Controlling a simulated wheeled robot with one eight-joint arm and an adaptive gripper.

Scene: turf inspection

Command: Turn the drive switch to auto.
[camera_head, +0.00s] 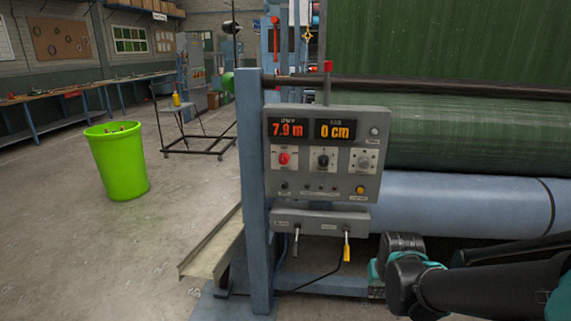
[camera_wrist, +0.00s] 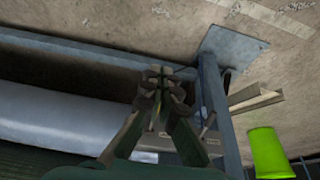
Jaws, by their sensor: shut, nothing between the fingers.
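A grey control panel (camera_head: 357,119) stands on a blue post in the head view. It has a red knob (camera_head: 283,158), a black knob (camera_head: 323,160) and a grey knob (camera_head: 364,161) in a row. Their labels are too small to read, so I cannot tell which is the drive switch or where it points. My gripper (camera_wrist: 161,72) is shut and empty in the wrist view, in front of the machine's lower frame. In the head view my arm is at the lower right, below and to the right of the panel, apart from the knobs.
A lower box (camera_head: 322,214) carries two hanging levers, one yellow-tipped. The blue post (camera_head: 253,190), a blue-grey roller (camera_head: 460,200) and a green turf roll (camera_head: 470,135) border the panel. A green bin (camera_head: 118,165) stands left on open floor.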

